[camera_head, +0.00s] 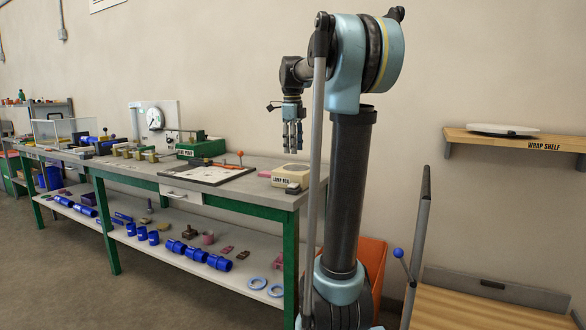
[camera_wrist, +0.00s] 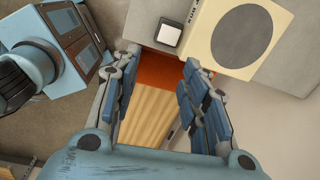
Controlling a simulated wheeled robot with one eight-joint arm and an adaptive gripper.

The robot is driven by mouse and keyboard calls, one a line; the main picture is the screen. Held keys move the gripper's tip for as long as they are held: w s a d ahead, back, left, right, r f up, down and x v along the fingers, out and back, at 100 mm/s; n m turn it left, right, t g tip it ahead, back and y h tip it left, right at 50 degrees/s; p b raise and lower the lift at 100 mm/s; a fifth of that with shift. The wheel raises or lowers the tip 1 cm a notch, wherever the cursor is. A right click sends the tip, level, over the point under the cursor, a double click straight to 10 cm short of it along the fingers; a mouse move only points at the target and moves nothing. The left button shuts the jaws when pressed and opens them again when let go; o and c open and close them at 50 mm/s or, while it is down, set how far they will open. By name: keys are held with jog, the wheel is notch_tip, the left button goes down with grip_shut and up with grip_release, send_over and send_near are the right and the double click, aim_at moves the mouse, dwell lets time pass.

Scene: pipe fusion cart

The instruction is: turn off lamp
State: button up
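A cream box (camera_head: 292,173) with a label that seems to start with "LAMP" sits at the right end of the green-legged bench. In the wrist view, a cream block with a large grey disc (camera_wrist: 241,34) is at the upper right. A white square button (camera_wrist: 169,34) on a dark base lies just left of it, beyond my fingertips. My gripper (camera_head: 292,143) points down above the cream box, apart from it. In the wrist view my gripper (camera_wrist: 160,62) has its fingers spread with nothing between them. I cannot tell whether a lamp is lit.
The bench (camera_head: 236,187) holds a white board (camera_head: 205,174), a green block (camera_head: 201,148) and several fittings; its lower shelf carries blue pipe parts. An orange bin (camera_head: 372,262) stands behind my column. A wall shelf (camera_head: 515,139) with a white plate and a wooden cart (camera_head: 500,306) are at right.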

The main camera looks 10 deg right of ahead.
aim_at(293, 184)
notch_tip(293, 184, up, 3)
jog(key=w+n, duration=0.3)
jog(key=n, duration=1.4)
jog(key=shift+g, duration=0.3)
jog(key=f, duration=1.7)
jog(key=shift+s+d+f, duration=0.15)
jog(key=shift+d+f, duration=0.05)
jog(key=shift+f, duration=0.05)
jog(key=c, duration=1.1)
